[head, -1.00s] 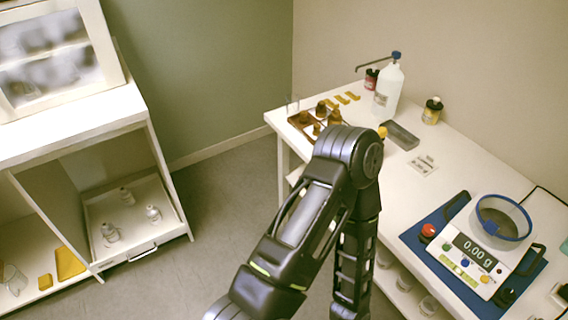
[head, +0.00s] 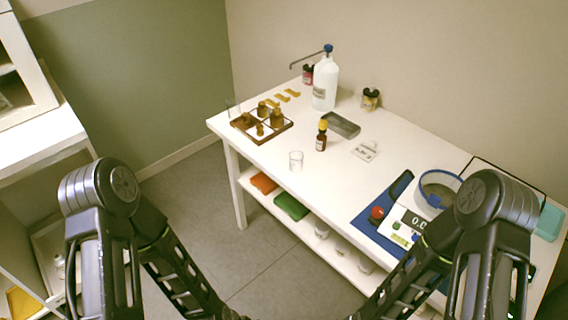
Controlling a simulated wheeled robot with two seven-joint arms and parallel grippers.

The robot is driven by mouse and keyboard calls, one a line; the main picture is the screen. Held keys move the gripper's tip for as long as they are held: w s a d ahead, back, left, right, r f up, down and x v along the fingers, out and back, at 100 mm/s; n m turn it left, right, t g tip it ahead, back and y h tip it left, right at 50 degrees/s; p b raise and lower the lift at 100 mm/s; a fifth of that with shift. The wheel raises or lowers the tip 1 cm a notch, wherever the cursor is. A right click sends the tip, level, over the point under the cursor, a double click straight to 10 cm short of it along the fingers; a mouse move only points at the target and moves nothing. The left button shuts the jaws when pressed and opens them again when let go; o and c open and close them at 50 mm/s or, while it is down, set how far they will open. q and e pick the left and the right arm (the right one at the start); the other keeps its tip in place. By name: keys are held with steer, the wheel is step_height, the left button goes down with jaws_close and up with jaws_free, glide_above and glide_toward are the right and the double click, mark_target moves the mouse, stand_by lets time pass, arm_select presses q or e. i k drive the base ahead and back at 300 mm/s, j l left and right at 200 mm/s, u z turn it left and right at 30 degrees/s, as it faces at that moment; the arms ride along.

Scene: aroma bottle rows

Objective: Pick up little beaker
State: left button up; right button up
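A small clear glass beaker (head: 296,161) stands upright on the white table (head: 262,160), close to its front edge, in the head view. Another clear glass vessel (head: 233,108) stands at the table's far left corner beside the brown tray; its exact shape is hard to tell. Both of my arms are in view at the lower left and lower right, with forearms reaching down towards the bottom edge. Both grippers are below the picture, so neither shows.
A brown tray (head: 247,138) holds several brown bottles. The tabletop left of the beaker is clear.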

mark_target(296, 157)
steer(key=j+z, duration=0.1)
steer(key=z, duration=0.35)
steer(key=i+j+z, duration=0.1)
steer(key=z, duration=0.4)
steer(key=j+z, duration=0.2)
steer(key=z, duration=0.25)
steer(key=j+z, duration=0.1)
steer(key=z, duration=0.35)
steer(key=k+j+z, duration=0.2)
steer(key=j, duration=0.25)
steer(key=k+j+z, duration=0.1)
steer(key=j+z, duration=0.15)
steer(key=j, duration=0.15)
steer(key=k+j+z, duration=0.2)
steer(key=j, duration=0.2)
steer(key=k+j+z, duration=0.2)
steer(key=j, duration=0.15)
steer(key=k+j, duration=0.4)
steer(key=j, duration=0.2)
